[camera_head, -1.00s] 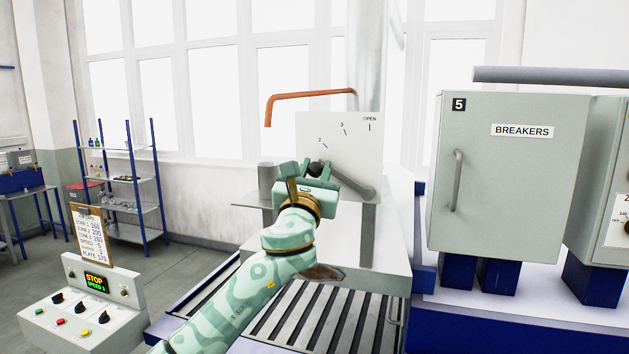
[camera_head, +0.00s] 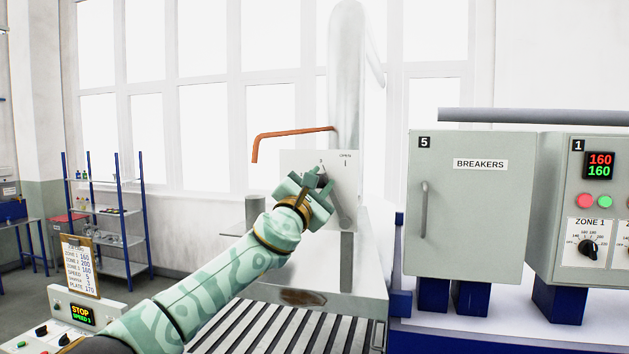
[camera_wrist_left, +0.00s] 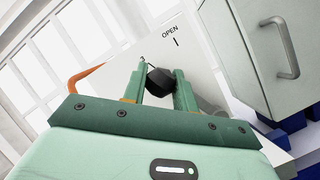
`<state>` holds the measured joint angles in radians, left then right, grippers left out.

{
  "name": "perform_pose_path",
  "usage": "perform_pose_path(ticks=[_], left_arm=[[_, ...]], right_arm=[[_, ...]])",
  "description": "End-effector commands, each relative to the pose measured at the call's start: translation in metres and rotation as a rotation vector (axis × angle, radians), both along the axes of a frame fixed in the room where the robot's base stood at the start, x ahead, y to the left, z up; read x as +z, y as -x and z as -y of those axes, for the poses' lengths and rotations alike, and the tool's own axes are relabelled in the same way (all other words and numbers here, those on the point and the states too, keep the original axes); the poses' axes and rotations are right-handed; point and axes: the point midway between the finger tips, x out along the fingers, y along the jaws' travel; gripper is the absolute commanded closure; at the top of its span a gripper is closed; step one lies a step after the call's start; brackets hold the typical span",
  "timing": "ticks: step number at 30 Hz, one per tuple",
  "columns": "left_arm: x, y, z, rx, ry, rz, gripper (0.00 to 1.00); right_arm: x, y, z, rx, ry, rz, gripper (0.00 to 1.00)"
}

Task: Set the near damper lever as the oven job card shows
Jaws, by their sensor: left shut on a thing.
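The damper lever is a grey arm (camera_head: 342,210) with a black knob (camera_wrist_left: 160,81), in front of a pale scale plate (camera_head: 291,160). My left gripper (camera_head: 318,180) is shut on the knob, its two fingers on either side of it. The lever slants up to the left, its knob end just below the 3 mark. OPEN is further right on the plate; the 2 mark is hidden behind my gripper. The job card (camera_head: 78,268) is on a clipboard at left; its small print seems to give damper 3. My right gripper is not in view.
A slatted conveyor (camera_head: 270,328) runs below the damper housing. An orange bent rod (camera_head: 290,133) sticks out left above the plate. The breakers cabinet (camera_head: 470,205) stands at right, near the lever. A control box (camera_head: 80,314) is at lower left.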

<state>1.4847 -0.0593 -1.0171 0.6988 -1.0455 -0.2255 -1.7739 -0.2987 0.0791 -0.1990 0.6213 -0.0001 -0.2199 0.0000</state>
Motion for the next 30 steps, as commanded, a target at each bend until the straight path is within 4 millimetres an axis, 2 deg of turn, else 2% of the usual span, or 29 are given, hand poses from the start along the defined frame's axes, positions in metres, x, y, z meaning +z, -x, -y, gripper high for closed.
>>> perform_pose_path(ticks=[14,15,16,30], left_arm=[[0.0013,0.0008,0.0015,0.0,-0.014,0.007,1.0],[0.0013,0.0009,0.0016,0.0,-0.013,0.007,0.61],[0.0012,0.0009,0.0016,0.0,-0.013,0.007,0.52],[0.0009,0.0058,-0.003,0.001,-0.009,0.011,0.52]], right_arm=[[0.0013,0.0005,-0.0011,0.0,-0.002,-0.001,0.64],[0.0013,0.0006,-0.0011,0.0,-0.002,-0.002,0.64],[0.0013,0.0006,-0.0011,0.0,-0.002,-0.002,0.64],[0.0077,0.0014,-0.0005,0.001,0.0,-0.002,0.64]])
